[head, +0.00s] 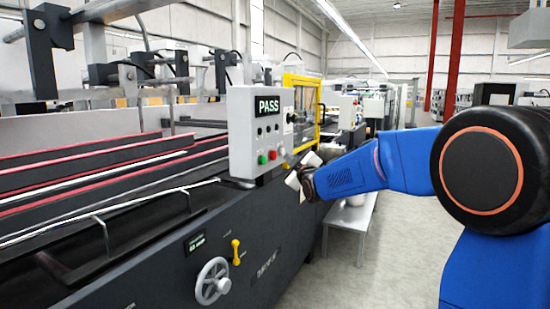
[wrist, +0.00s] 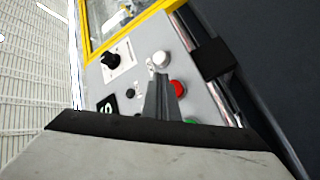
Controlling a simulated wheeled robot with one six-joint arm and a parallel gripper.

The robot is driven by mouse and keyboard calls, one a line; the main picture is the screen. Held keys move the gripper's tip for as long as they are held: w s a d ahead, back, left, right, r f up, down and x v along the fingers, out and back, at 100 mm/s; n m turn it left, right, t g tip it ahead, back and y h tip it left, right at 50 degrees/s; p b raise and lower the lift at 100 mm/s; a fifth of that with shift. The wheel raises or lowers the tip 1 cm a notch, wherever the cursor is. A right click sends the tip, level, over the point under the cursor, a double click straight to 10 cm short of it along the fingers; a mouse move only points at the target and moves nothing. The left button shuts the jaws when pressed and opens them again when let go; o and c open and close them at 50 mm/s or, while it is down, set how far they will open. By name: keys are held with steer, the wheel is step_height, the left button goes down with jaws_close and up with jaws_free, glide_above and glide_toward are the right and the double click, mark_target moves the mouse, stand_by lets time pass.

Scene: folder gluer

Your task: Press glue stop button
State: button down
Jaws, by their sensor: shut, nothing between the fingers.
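A grey control box (head: 254,128) marked PASS carries a green button (head: 262,159), a red button (head: 272,155) and a white button (head: 281,151) in a row along its lower edge. No readable label tells which is the glue stop button. My gripper (wrist: 157,80) is shut and empty. In the wrist view its tip lies over the panel, just below the white button (wrist: 161,59) and left of the red button (wrist: 177,88). The green button (wrist: 192,122) is partly hidden behind my gripper's body. I cannot tell whether the tip touches the panel.
A black rotary knob (wrist: 111,60) sits on the panel. A yellow frame (head: 306,105) stands behind the box. Below are a handwheel (head: 212,281) and a yellow lever (head: 236,252) on the machine's dark side. A light table (head: 350,217) stands beyond; the floor at right is open.

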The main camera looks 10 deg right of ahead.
steer(key=shift+s+d, duration=0.9)
steer(key=shift+d, duration=0.3)
steer(key=shift+s, duration=0.1)
steer(key=s+d+f+m+g+h, duration=0.1)
steer(key=s+f, duration=0.7)
steer(key=s, duration=1)
steer(key=s+d+f+m+g, duration=0.3)
steer(key=s+f+m+g, duration=0.3)
steer(key=s, duration=1.2)
steer(key=s+d+f+m+g+h, duration=0.1)
steer(key=s+f+m+g, duration=0.3)
steer(key=s+f, duration=0.5)
steer(key=s+d+g, duration=0.1)
steer(key=s+g, duration=0.1)
steer(key=s, duration=0.7)
steer(key=shift+f+g+h, duration=0.3)
steer(key=shift+f+g, duration=0.1)
